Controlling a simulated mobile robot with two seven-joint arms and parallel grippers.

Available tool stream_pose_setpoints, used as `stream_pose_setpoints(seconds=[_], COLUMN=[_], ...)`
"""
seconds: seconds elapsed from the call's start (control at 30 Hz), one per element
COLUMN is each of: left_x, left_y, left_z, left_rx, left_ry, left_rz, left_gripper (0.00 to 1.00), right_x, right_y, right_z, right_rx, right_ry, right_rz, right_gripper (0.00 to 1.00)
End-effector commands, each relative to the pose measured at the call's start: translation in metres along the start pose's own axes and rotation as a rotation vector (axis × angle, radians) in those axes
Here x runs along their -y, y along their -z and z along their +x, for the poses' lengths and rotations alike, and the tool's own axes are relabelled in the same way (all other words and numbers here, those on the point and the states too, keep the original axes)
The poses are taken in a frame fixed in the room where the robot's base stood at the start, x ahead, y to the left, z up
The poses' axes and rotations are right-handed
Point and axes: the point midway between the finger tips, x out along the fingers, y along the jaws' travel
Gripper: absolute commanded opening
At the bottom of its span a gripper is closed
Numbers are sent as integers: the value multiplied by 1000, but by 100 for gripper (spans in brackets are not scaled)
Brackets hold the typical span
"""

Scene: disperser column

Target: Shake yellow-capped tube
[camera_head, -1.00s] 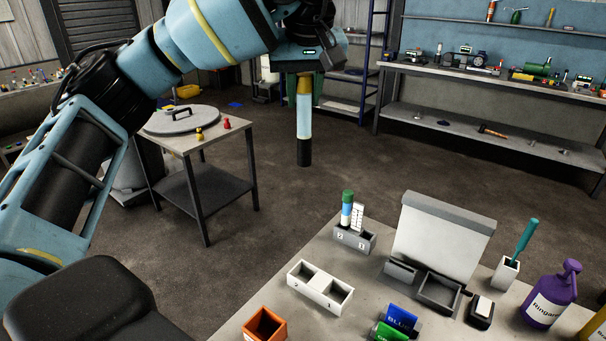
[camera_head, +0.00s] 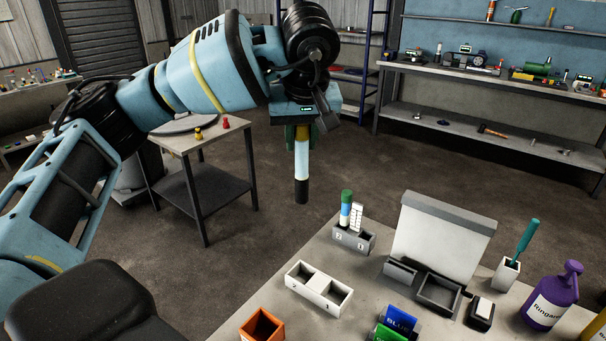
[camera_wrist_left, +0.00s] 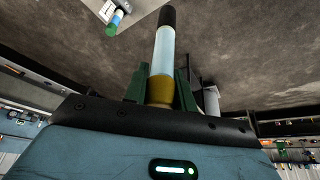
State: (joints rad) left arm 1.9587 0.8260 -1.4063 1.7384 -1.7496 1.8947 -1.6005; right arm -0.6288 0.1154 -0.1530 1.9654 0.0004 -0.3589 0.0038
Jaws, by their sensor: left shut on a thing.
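My left gripper (camera_head: 302,132) is shut on the yellow-capped tube (camera_head: 301,165). The tube hangs upright with its pale blue body and black end below the jaws, in the air over the floor. In the left wrist view the tube (camera_wrist_left: 164,50) shows its yellow cap between the green fingers of my left gripper (camera_wrist_left: 160,90). In the head view the cap is mostly hidden by the jaws. A green-capped tube (camera_head: 346,208) stands in a grey two-slot holder (camera_head: 352,240) on the near table. My right gripper is not in view.
The near table (camera_head: 300,315) also bears a white two-slot holder (camera_head: 318,288), an orange box (camera_head: 262,326), a grey stand (camera_head: 443,240) and a purple bottle (camera_head: 550,297). A small side table (camera_head: 205,140) stands behind left. Open floor lies under the tube.

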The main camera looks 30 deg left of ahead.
Motion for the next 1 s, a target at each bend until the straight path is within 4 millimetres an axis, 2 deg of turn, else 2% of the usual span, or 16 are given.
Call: stream_pose_setpoints(seconds=[0.13,0.2,0.3,0.5,0.67,0.73,1.0], left_x=[0,-1,0,0,0,1,1], left_y=[13,24,35,42,42,39,8], left_z=[-38,-61,-88,-104,-103,-95,-19], left_rx=[-11,-9,-7,-4,-2,-1,3], left_ry=[-12,-12,-8,-3,-2,0,2], left_rz=[-5,-5,-3,0,1,2,4], left_gripper=[3,3,3,3,3,3,3], right_x=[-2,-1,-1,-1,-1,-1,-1], right_y=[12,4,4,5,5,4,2], right_z=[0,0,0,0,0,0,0], right_rx=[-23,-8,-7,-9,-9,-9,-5], right_ry=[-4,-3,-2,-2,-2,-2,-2], right_rz=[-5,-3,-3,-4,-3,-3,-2], right_gripper=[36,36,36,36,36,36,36])
